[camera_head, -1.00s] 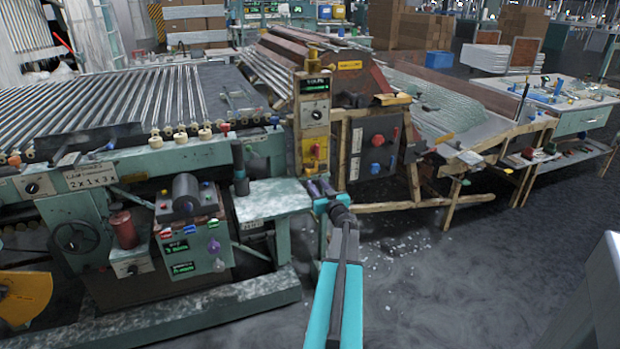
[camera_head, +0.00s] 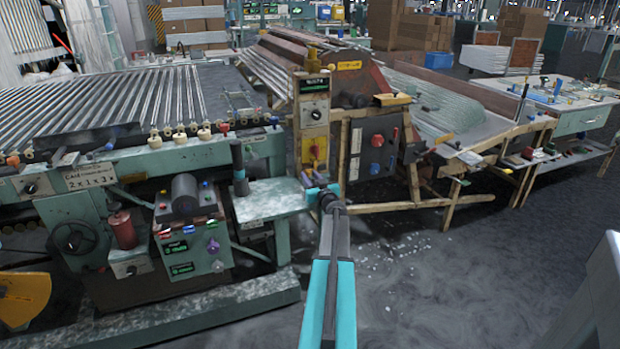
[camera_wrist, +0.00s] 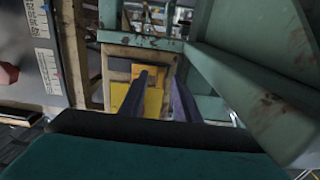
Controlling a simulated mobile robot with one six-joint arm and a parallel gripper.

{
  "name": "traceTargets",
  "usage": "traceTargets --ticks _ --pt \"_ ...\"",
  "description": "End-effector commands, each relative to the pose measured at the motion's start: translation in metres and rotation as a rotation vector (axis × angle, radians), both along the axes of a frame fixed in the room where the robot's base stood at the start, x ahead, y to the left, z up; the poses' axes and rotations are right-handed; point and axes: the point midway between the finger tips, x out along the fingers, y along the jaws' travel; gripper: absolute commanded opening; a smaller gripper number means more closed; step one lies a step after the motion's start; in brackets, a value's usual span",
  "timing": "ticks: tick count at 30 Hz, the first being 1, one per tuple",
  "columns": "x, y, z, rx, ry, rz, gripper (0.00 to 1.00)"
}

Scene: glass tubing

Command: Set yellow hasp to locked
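A yellow plate (camera_head: 314,146) with a small red part is mounted on the wooden post of the machine, below a dial panel. It looks like the yellow hasp, but its setting is too small to tell. In the wrist view a yellow plate (camera_wrist: 153,101) shows ahead, inside a pale wooden frame and partly behind my fingers. My gripper (camera_wrist: 165,80) has its two dark fingers apart, with nothing seen held between them. In the head view my gripper (camera_head: 311,184) is just below the yellow plate. Whether it touches the plate cannot be told.
A green metal shelf (camera_head: 270,200) stands close on the left of my gripper. A control panel with a red knob (camera_head: 377,141) is to the right. In the wrist view a green beam (camera_wrist: 245,85) crosses close on the right. Open floor (camera_head: 430,270) lies at lower right.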

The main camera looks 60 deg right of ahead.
Motion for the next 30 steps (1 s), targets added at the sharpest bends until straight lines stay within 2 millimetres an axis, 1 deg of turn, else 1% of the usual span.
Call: traceTargets --ticks 5,6,11,12,22,30 --pt "0.000 0.000 0.000 0.000 0.000 0.000 0.30" --pt "0.001 0.000 0.000 0.000 0.000 0.001 0.28" --pt "0.001 0.000 0.000 0.000 0.000 0.001 0.01" --pt "0.001 0.000 0.000 0.000 0.000 0.001 0.00" --pt "0.000 -0.002 0.001 0.000 0.000 0.001 0.00" --pt "-0.009 -0.015 0.004 0.000 0.000 -0.001 0.00"
